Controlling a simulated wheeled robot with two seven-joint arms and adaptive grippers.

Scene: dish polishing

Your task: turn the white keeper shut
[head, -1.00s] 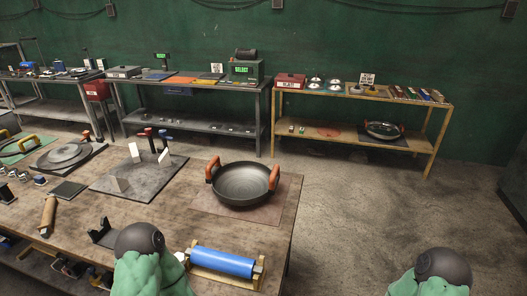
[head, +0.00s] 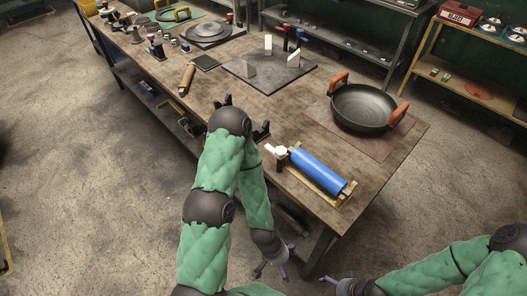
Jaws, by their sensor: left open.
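The white keeper (head: 276,149) appears as a small white piece at the near left end of the blue roller's (head: 318,171) wooden stand (head: 337,200). It sticks out to the left, away from the roller; its exact turn is too small to tell. The blue roller lies in the stand near the table's front edge. My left gripper (head: 274,270) is open and empty, hanging below the tabletop in front of the table, apart from the keeper. My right gripper (head: 342,285) is partly in view at the bottom edge, away from the table; its jaws are unclear.
A black pan (head: 363,107) with orange handles sits on a brown mat (head: 404,149) beyond the roller. A dark plate (head: 290,85) with white uprights is at the back. A dark bracket (head: 261,132) stands left of the roller. The floor in front is clear.

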